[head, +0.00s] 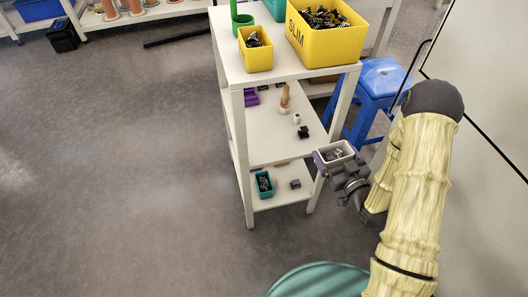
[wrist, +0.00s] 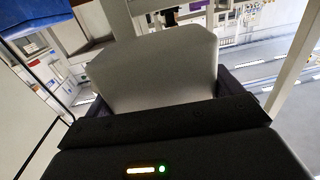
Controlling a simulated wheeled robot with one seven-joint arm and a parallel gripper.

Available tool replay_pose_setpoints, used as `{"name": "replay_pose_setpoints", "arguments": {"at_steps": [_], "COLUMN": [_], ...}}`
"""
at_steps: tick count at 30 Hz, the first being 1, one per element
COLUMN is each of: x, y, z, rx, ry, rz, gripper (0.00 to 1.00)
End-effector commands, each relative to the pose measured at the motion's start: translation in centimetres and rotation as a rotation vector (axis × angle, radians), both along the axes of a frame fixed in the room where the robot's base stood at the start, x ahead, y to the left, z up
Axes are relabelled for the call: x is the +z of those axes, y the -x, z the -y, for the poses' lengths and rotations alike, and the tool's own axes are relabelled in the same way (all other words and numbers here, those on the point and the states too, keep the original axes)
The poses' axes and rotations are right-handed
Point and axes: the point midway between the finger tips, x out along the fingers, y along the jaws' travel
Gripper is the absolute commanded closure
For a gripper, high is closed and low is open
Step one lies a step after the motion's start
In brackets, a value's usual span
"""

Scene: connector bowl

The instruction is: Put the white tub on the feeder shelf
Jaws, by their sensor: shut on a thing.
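The white tub (head: 341,158) holds small dark grey parts and sits in my gripper (head: 336,166), just right of the shelf unit in the head view. My gripper is shut on it and holds it roughly upright, in the air. In the wrist view the tub's plain pale side (wrist: 155,68) fills the middle, between the dark fingers of my gripper (wrist: 155,92). The feeder shelf appears to be part of the white three-level shelf unit (head: 238,128); which level is meant, I cannot tell. The tub looks apart from the unit, near its front right leg.
Yellow bins (head: 322,45) (head: 256,55) stand on the top level. The middle level bears a wooden peg-like item (head: 285,97) and small parts. A teal tub (head: 264,184) and a grey piece (head: 295,184) are on the bottom level. A blue stool (head: 383,78) stands behind right.

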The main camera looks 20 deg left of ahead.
Motion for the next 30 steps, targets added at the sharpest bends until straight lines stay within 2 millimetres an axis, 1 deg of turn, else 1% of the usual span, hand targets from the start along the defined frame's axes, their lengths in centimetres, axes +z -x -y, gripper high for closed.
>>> {"name": "replay_pose_setpoints", "arguments": {"at_steps": [1,3,6,9,11,20,23,26,30], "x": [-0.7,-0.5,-0.3,0.0,0.1,0.2,0.2,0.1,0.1], "y": [1.2,2.8,4.9,6.2,6.6,6.7,6.5,5.8,4.1], "z": [-2.0,-4.2,-6.6,-7.9,-8.3,-8.4,-8.7,-9.8,-12.2], "rx": [0.066,0.144,0.234,0.287,0.304,0.308,0.310,0.313,0.313], "ry": [0.001,0.000,-0.003,-0.006,-0.008,-0.009,-0.008,-0.007,-0.007], "rz": [0.001,-0.001,-0.004,-0.006,-0.006,-0.007,-0.006,-0.003,-0.001], "gripper": [0.37,0.37,0.37,0.37,0.37,0.37,0.37,0.37,0.37]}}
